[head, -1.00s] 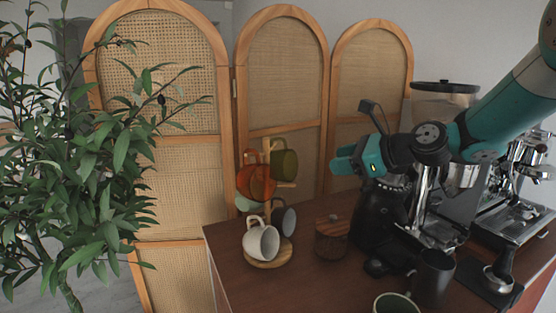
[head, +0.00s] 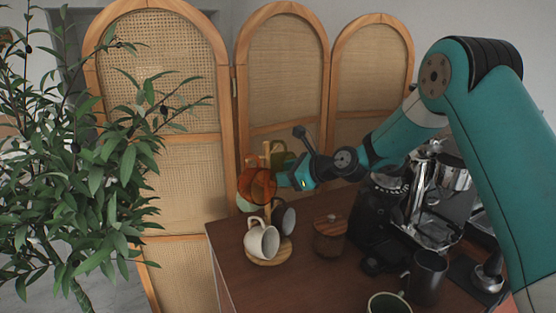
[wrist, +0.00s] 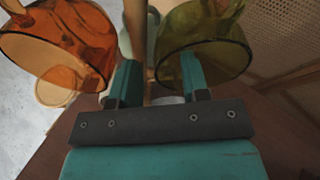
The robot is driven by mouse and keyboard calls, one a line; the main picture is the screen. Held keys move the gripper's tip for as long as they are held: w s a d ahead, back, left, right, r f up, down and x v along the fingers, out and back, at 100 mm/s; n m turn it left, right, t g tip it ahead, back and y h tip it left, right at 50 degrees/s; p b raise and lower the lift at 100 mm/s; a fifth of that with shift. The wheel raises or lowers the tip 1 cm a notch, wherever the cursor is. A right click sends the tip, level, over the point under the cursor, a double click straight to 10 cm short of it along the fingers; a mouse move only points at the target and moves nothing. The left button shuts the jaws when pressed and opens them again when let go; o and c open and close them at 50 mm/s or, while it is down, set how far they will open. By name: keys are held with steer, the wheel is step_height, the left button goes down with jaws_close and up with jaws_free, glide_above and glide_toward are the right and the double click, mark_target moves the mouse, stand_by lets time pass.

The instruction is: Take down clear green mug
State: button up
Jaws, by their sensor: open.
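The clear green mug (head: 280,154) hangs high on the right side of a wooden mug tree (head: 266,160), partly hidden behind my gripper in the head view. In the wrist view the green mug (wrist: 228,42) is at the upper right, its mouth facing the camera. My gripper (head: 286,180) is open and close to the mugs. In the wrist view my gripper (wrist: 158,78) has its right finger overlapping the green mug's mouth; I cannot tell whether it is inside. The left finger is between the clear orange mug (wrist: 70,40) and the wooden post (wrist: 136,28).
A white mug (head: 262,241) and a dark mug (head: 285,218) hang lower on the tree. A wooden canister (head: 330,238) stands right of it. A dark cup (head: 428,275) and coffee machine stand further right. A rattan screen (head: 280,70) is behind.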

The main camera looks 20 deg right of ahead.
steer(key=shift+w+a+f, duration=0.1)
steer(key=shift+w+f, duration=0.05)
steer(key=shift+w, duration=0.05)
jaws_close()
stand_by(0.3)
